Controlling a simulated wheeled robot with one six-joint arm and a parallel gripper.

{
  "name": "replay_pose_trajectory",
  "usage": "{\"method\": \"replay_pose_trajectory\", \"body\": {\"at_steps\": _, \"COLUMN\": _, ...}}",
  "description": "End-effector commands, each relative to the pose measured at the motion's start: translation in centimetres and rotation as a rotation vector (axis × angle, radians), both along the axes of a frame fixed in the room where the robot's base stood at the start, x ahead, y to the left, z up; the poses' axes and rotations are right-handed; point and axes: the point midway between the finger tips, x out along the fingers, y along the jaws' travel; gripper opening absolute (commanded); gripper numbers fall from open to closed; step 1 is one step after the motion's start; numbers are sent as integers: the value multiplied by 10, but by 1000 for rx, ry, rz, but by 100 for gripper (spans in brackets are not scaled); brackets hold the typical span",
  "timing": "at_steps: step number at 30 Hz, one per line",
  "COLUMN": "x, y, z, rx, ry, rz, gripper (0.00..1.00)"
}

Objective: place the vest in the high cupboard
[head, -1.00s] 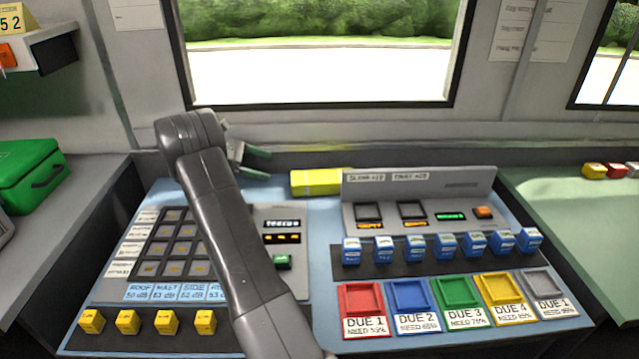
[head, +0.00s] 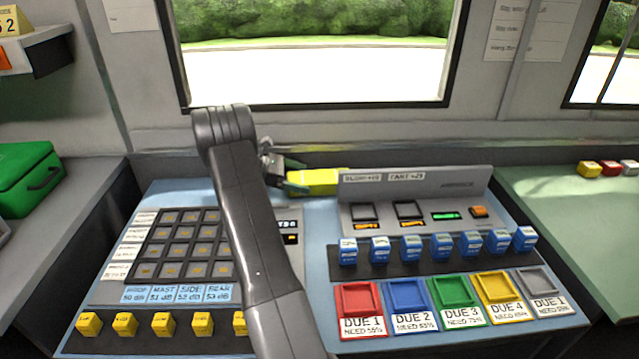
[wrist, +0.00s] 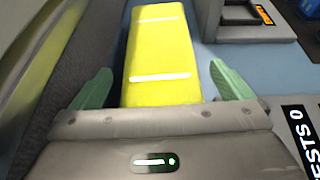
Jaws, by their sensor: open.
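The vest is a folded yellow bundle (head: 319,181) with pale stripes, lying at the back of the blue console, against the left end of a grey raised panel. In the wrist view the vest (wrist: 160,55) lies lengthwise ahead, between the two green fingertips. My gripper (head: 290,178) is open at the vest's left end. In the wrist view my gripper (wrist: 160,88) has a finger on each side, with a gap to the vest on the right; contact cannot be told. No high cupboard can be made out in these frames.
The grey raised panel (head: 415,183) stands right of the vest, with blue blocks (head: 440,246) and coloured trays (head: 408,295) in front. A keypad (head: 185,245) is at left. A green case (head: 28,178) sits on the left counter. The window wall is close behind.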

Motion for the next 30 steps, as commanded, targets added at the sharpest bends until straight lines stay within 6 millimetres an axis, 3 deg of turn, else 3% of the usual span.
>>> {"method": "replay_pose_trajectory", "body": {"at_steps": 6, "x": 0, "y": -1, "z": -1, "rx": 0, "ry": 0, "rz": 1, "gripper": 100}}
{"method": "replay_pose_trajectory", "body": {"at_steps": 12, "x": 0, "y": -1, "z": -1, "rx": 0, "ry": 0, "rz": 1, "gripper": 61}}
{"method": "replay_pose_trajectory", "body": {"at_steps": 15, "x": 0, "y": -1, "z": 0, "rx": 0, "ry": -1, "rz": 1, "gripper": 46}}
{"method": "replay_pose_trajectory", "body": {"at_steps": 23, "x": 1, "y": -1, "z": 6, "rx": 0, "ry": -3, "rz": 1, "gripper": 46}}
{"method": "replay_pose_trajectory", "body": {"at_steps": 30, "x": 1, "y": -1, "z": 49, "rx": 1, "ry": -7, "rz": 0, "gripper": 46}}
